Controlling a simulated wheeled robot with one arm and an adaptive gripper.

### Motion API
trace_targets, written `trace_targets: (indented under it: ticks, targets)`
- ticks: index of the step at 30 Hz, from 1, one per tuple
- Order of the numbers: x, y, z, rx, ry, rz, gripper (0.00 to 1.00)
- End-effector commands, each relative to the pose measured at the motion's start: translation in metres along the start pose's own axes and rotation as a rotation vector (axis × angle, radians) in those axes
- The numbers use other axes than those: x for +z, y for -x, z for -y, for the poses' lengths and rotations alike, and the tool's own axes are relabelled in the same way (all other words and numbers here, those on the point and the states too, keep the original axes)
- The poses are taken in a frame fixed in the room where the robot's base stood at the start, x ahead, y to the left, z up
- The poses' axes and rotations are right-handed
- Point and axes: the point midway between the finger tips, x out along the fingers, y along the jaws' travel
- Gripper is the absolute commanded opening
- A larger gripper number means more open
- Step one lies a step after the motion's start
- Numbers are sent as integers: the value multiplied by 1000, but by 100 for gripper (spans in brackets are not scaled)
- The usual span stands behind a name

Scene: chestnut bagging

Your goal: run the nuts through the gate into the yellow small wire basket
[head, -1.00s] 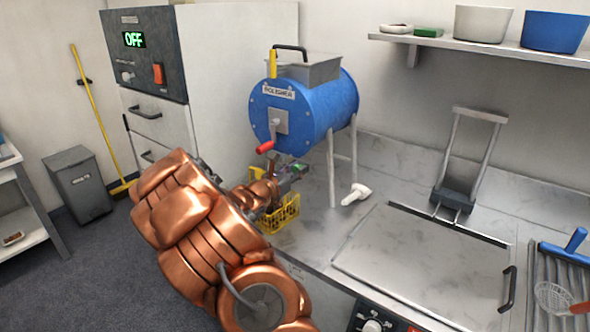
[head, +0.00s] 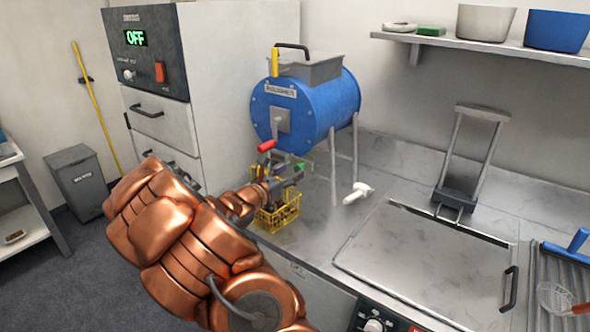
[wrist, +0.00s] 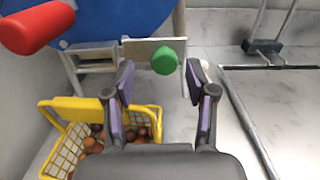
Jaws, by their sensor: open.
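The yellow small wire basket (head: 279,219) stands on the counter below the front of the blue polisher (head: 337,103). In the wrist view the basket (wrist: 72,103) is at lower left, with several brown nuts (wrist: 142,131) in it. The gate, a pale plate (wrist: 138,52) with a green knob (wrist: 165,61), is at the polisher's outlet above the basket. My gripper (wrist: 157,84) is open and empty, its fingers either side of the line to the green knob, which appears just beyond the fingertips. In the head view my gripper (head: 288,178) is partly hidden near the outlet.
The polisher's red crank handle (head: 266,146) hangs close above my gripper and shows at upper left in the wrist view (wrist: 36,27). The polisher's legs and a white scoop-like object (head: 357,193) are to the right. A flat metal lid (head: 425,255) lies farther right.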

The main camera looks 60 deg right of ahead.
Motion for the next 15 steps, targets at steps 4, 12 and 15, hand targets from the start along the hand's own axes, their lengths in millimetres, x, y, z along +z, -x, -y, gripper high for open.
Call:
trace_targets:
  ticks: [4, 12, 15]
  targets:
    - [0, 22, -1, 3, 1, 0, 56]
    - [0, 57, -1, 4, -1, 0, 56]
    - [0, 67, -1, 4, 0, -1, 56]
